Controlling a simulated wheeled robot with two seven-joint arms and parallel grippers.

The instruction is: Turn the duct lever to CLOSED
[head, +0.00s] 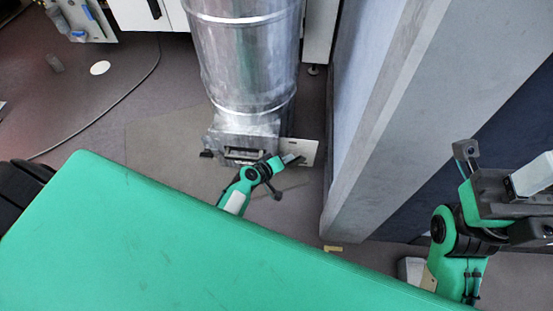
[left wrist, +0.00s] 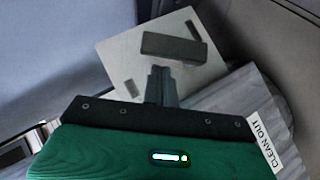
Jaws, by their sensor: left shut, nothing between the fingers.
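The duct lever shows in the left wrist view as a dark bar (left wrist: 175,47) on a pale plate (left wrist: 122,52). Small dark marks sit on the plate, but I cannot read which is CLOSED. In the head view the plate (head: 308,148) stands at the right of the metal box under the silver duct (head: 245,60). My left gripper (head: 284,162) is shut and empty, its fingertips (left wrist: 160,78) close in front of the bar; contact cannot be told. My right gripper (head: 497,188) is at the far right, away from the duct, with its fingers apart.
A CLEAN OUT label (left wrist: 265,143) is on the metal surface at the right of the left wrist view. A tall grey-blue panel (head: 380,110) stands right of the duct. A green surface (head: 190,240) fills the lower left foreground. Bare floor (head: 165,150) lies left of the duct.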

